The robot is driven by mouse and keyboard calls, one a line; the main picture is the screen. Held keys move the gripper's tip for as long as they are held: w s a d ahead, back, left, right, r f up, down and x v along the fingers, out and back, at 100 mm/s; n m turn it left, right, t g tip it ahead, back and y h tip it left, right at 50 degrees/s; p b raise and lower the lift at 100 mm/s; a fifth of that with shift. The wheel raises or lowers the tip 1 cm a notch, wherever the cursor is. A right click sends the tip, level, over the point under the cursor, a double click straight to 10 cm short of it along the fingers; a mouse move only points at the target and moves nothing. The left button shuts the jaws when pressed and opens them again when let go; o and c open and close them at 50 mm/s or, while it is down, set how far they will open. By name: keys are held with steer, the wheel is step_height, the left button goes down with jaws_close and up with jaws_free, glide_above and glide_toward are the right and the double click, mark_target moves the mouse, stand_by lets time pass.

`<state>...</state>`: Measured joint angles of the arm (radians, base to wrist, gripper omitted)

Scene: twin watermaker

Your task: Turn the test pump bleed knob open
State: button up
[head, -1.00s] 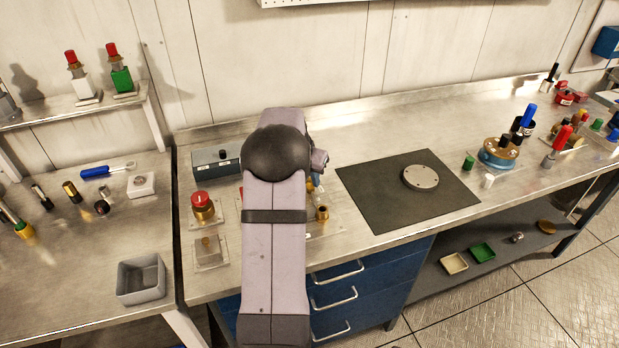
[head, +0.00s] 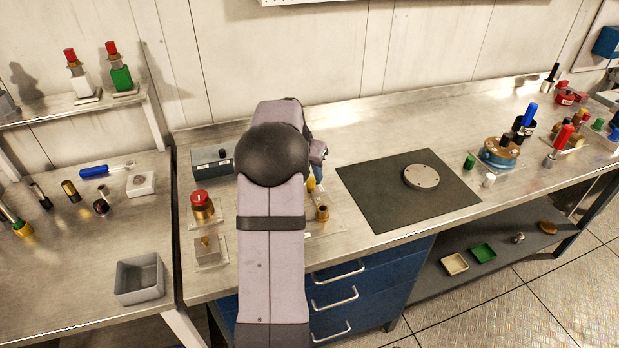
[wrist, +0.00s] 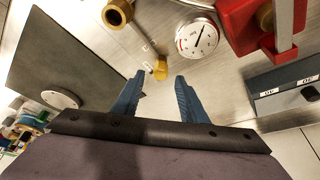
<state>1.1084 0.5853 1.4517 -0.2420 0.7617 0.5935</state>
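A small yellow knob (wrist: 161,69), which looks like the bleed knob, shows in the wrist view. It lies in line with the gap between my fingertips; I cannot tell whether they reach around it. My gripper (wrist: 160,76) has its two blue fingers spread apart with nothing clamped between them. In the head view the yellow knob (head: 311,184) shows just right of my arm, which hides much of the test pump. A round white gauge (wrist: 197,38) and a brass fitting (wrist: 117,12) sit near the knob; the fitting also shows in the head view (head: 322,213).
A red block (wrist: 238,22) with a grey bar stands close on the right in the wrist view. A grey switch box (head: 211,162) and a red-capped brass piece (head: 201,203) stand left of my arm. A dark mat (head: 380,205) with a round metal disc (head: 420,176) lies to the right.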

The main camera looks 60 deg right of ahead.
steer(key=shift+b+v, duration=0.45)
steer(key=shift+v, duration=1.7)
steer(key=w+a+r+n+y+p, duration=0.1)
steer(key=w+a+n+p, duration=0.3)
steer(key=w+a, duration=0.75)
steer(key=a+f+n, duration=0.1)
steer(key=a, duration=0.4)
steer(key=a+f+n+y, duration=0.1)
steer(key=a, duration=0.5)
steer(key=w+a+f+n+t, duration=0.1)
steer(key=a, duration=0.4)
steer(key=shift+a+f+n, duration=0.1)
steer(key=shift+a+n, duration=0.15)
steer(key=shift+n, duration=0.05)
steer(key=s+a+f+n+y+b, duration=0.1)
steer(key=s+a+f+n, duration=0.3)
steer(key=a, duration=0.7)
steer(key=s+a+f+n+g+y+b, duration=0.1)
steer(key=s+a+f+n+b, duration=0.2)
steer(key=a, duration=0.9)
steer(key=s+n, duration=0.3)
steer(key=s, duration=0.2)
steer(key=shift+f, duration=0.4)
